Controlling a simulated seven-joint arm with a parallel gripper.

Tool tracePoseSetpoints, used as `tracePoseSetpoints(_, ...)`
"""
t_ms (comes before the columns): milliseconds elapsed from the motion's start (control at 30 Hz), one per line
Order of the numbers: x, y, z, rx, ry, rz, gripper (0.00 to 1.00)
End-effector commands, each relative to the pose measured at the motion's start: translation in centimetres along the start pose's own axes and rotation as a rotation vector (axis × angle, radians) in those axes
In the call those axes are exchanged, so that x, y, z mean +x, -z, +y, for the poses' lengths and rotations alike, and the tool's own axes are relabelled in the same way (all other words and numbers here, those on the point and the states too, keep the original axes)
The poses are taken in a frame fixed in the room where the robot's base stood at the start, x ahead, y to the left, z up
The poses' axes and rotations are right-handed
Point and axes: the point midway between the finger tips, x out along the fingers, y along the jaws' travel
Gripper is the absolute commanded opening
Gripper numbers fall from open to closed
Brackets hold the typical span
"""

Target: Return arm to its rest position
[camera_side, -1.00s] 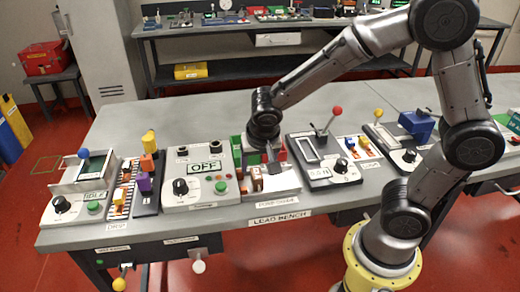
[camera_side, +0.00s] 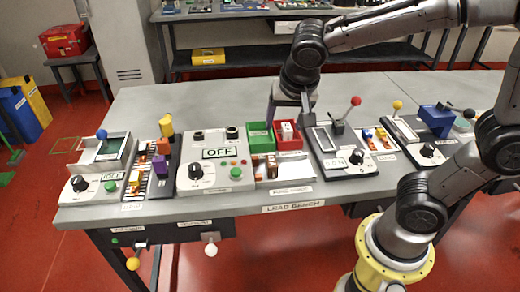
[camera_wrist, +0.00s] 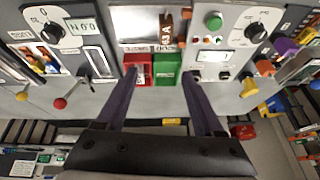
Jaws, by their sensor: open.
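My gripper (camera_side: 289,108) hangs above the back of the lead bench (camera_side: 130,212), pointing down over the green bin (camera_side: 260,132) and the red bin (camera_side: 303,143). In the wrist view my gripper (camera_wrist: 158,76) has its two dark fingers spread wide, with nothing between them. The red bin (camera_wrist: 131,64) and the green bin (camera_wrist: 167,61) show beyond the fingertips. In the side view a small whitish block (camera_side: 287,131) stands in the red bin. My arm is bent high across the right side of the side view.
The OFF panel (camera_side: 220,174) is left of the bins. A panel with a red-knobbed lever (camera_side: 355,101) stands up to their right. A blue block-like device (camera_side: 436,120) is farther right. The bench top behind the panels is largely clear.

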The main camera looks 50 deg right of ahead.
Motion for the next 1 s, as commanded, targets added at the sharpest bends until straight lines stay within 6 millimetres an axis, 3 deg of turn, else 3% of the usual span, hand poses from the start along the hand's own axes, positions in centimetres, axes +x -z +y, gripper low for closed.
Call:
tracePoseSetpoints(67, -2.2, 0.8, 2.5, 0.063, 0.048, 0.010, 0.69)
tracePoseSetpoints(167, -4.5, 0.1, 5.8, 0.020, 0.111, 0.008, 0.69)
tracePoseSetpoints(400, -6.5, -3.9, 10.2, -0.279, 0.234, 0.019, 0.69)
tracePoseSetpoints(667, -6.0, -7.5, 11.1, -0.662, 0.307, 0.018, 0.69)
tracePoseSetpoints(800, -6.0, -7.7, 11.0, -0.769, 0.314, 0.029, 0.69)
tracePoseSetpoints(1000, -6.0, -7.6, 11.0, -0.798, 0.313, 0.034, 0.69)
